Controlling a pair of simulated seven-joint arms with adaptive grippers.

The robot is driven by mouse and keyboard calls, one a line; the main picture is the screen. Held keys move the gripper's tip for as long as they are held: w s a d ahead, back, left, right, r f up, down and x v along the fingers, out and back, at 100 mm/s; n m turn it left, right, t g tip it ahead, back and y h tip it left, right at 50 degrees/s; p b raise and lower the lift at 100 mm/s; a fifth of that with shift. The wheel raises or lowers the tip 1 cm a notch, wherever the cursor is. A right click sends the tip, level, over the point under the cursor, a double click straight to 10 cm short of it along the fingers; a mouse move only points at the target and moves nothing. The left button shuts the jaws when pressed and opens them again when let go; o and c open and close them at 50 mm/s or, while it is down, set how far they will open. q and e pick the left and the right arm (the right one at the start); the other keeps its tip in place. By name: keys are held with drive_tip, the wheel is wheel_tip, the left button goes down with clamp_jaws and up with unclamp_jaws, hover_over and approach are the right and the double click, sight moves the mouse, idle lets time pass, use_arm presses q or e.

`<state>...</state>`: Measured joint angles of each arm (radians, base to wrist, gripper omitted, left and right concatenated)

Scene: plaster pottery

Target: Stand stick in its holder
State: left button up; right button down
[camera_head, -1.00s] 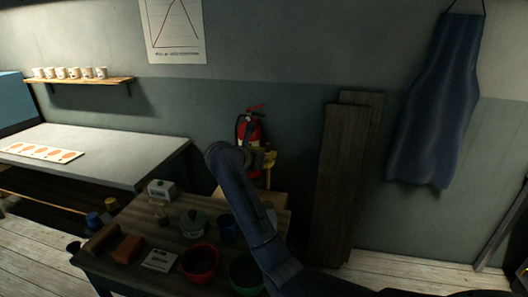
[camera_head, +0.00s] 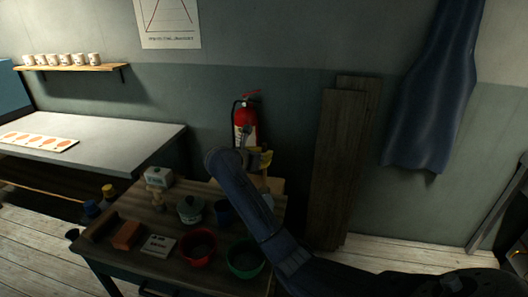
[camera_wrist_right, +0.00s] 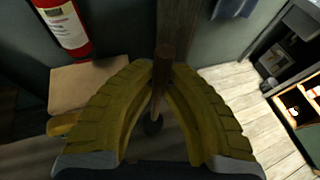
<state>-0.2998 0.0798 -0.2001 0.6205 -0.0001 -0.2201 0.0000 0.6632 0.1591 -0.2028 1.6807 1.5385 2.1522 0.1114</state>
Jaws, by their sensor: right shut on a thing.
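My right gripper (camera_head: 260,160) has yellow fingers and is raised beyond the far edge of the dark worktable in the head view, in front of the fire extinguisher. In the right wrist view its fingers (camera_wrist_right: 163,82) are shut on a slim brown stick (camera_wrist_right: 163,62). No holder can be picked out with certainty; a dark blue cup (camera_head: 227,212) stands on the worktable, partly beside my arm. My left gripper is not in view.
The worktable (camera_head: 100,247) carries a white box (camera_head: 158,177), a lidded pot (camera_head: 190,209), a red bowl (camera_head: 198,246), a green bowl (camera_head: 245,258), a brick (camera_head: 127,234) and a card (camera_head: 158,245). The fire extinguisher (camera_head: 243,122) and planks (camera_head: 340,170) stand behind.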

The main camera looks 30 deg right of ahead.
drive_tip(key=shift+f, duration=2.5)
drive_tip(key=c, duration=1.4)
unclamp_jaws()
drive_tip(key=shift+o, duration=0.2)
drive_tip(key=v, duration=1.2)
